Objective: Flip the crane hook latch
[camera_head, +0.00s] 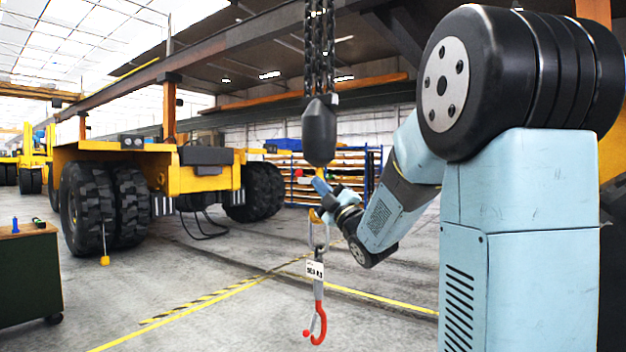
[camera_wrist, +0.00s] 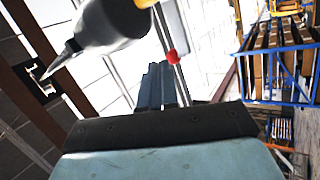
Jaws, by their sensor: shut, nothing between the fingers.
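A red hook (camera_head: 321,322) hangs below a grey shank with a white label tag (camera_head: 314,269) in the head view. A yellow link (camera_head: 312,225) is above the tag. A black rounded block (camera_head: 319,132) hangs on chains above. My gripper (camera_head: 321,187) is just below this block and well above the red hook, its light blue fingers shut and empty. In the wrist view my shut fingers (camera_wrist: 162,80) point up the picture, beside a thin rod with a small red piece (camera_wrist: 172,57) and a grey rounded body (camera_wrist: 115,20).
A yellow heavy vehicle (camera_head: 150,170) with large black tyres stands at the left. A dark green cabinet (camera_head: 28,275) is at the near left. Blue racking (camera_head: 370,165) stands behind; racking also shows in the wrist view (camera_wrist: 280,60). The floor around the hook is clear.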

